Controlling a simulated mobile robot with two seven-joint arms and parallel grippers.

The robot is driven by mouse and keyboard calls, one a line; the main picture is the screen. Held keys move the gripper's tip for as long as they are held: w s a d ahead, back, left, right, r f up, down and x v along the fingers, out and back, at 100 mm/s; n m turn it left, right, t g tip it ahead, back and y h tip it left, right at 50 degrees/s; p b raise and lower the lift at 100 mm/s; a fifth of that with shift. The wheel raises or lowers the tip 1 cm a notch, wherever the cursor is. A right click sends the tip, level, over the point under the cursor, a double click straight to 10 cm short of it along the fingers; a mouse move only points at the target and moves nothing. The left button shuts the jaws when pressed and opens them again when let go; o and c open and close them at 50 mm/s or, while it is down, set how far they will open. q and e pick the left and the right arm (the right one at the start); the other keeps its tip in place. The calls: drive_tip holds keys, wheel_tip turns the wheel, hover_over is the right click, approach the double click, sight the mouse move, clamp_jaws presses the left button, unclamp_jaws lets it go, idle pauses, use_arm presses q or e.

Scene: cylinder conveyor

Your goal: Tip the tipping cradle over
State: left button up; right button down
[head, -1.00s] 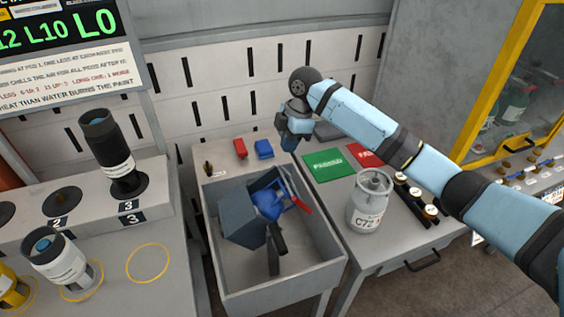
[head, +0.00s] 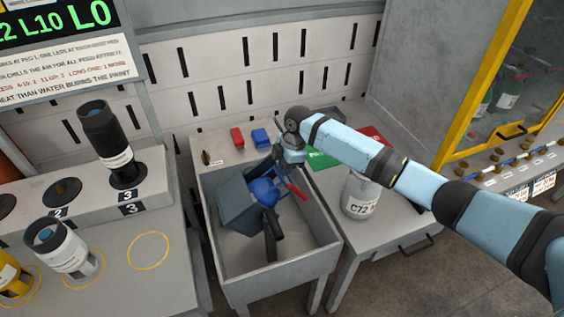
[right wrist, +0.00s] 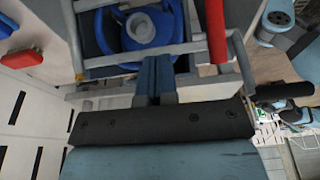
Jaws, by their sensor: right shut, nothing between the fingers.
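The tipping cradle (head: 235,203) is a grey tilted box-like frame inside a grey trough (head: 320,238). A blue rounded object (head: 263,190) sits in it, and a red bar (head: 297,190) sticks out on its right side. My right gripper (head: 281,172) is at the cradle's upper far side, partly hidden by its own wrist. In the right wrist view its blue fingers (right wrist: 154,75) are shut and empty, close to the cradle's grey frame bars (right wrist: 115,62). The red bar also shows there (right wrist: 215,35). Contact cannot be told. My left gripper is out of view.
A grey C72 cylinder (head: 360,198) stands right of the trough, near a green mat (head: 320,160). Red (head: 237,137) and blue (head: 260,138) blocks lie behind the trough.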

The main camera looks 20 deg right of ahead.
sight(295, 183)
drive_tip(key=shift+d, duration=0.15)
idle(0.7)
drive_tip(key=shift+d+f+y, duration=0.55)
drive_tip(key=shift+d+y, duration=0.05)
drive_tip(key=shift+y, duration=0.1)
drive_tip(key=shift+d+f+y+b, duration=0.8)
drive_tip(key=shift+d+f+b, duration=0.05)
drive_tip(key=shift+f+b, duration=0.3)
drive_tip(key=shift+d+f+y+b, duration=0.8)
drive_tip(key=shift+d+f+b, duration=0.05)
drive_tip(key=shift+f+b, duration=0.3)
drive_tip(key=shift+f, duration=0.1)
